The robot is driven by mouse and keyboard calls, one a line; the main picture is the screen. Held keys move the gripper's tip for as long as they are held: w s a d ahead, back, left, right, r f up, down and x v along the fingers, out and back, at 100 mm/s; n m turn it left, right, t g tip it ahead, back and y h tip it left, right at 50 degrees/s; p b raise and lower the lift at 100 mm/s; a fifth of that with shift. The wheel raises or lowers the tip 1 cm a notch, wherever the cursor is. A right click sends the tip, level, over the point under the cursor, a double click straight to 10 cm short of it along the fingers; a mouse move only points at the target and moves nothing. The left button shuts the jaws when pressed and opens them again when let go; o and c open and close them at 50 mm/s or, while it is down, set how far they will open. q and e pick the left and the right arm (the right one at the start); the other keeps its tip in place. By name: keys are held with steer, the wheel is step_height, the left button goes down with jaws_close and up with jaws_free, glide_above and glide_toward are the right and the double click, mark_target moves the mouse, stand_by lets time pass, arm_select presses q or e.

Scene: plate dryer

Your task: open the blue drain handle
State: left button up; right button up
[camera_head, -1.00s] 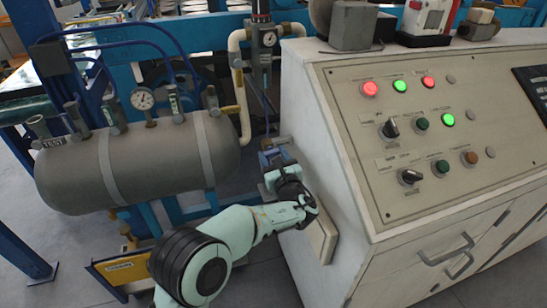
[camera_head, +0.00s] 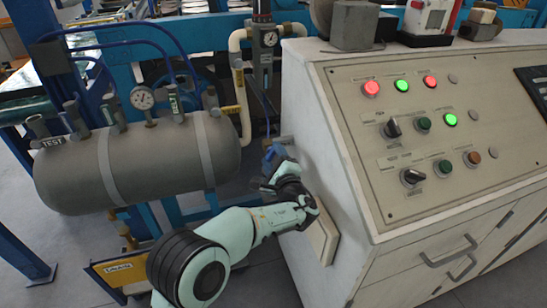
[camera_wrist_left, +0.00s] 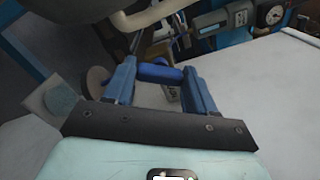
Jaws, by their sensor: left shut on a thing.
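The blue drain handle (camera_wrist_left: 160,73) shows in the left wrist view as a short blue bar between the two blue fingers of my left gripper (camera_wrist_left: 160,70). My left gripper is shut on it. In the head view my left gripper (camera_head: 274,156) is beside the left side wall of the control cabinet, and the handle cannot be told apart from the blue fingers there. A grey round part (camera_wrist_left: 95,82) lies just left of the fingers in the left wrist view. My right gripper is not in view.
The beige control cabinet (camera_head: 320,150) stands close on the right of my left gripper. A grey tank (camera_head: 150,160) with a gauge and valves stands to the left. A vertical pipe with a gauge (camera_head: 268,40) rises behind. Grey floor shows below.

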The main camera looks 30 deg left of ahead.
arm_select(q)
steer(key=n, duration=0.6)
steer(key=shift+f, duration=0.1)
stand_by(0.6)
steer(key=o, duration=1)
steer(key=shift+o, duration=0.2)
steer(key=shift+d, duration=0.1)
steer(key=p+v, duration=0.2)
steer(key=v, duration=1.1)
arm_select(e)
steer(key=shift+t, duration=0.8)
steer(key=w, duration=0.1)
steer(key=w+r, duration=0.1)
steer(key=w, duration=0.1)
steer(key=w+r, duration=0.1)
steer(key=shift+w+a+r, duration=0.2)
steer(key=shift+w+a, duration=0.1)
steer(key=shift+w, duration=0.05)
arm_select(q)
steer(key=shift+s+d, duration=0.1)
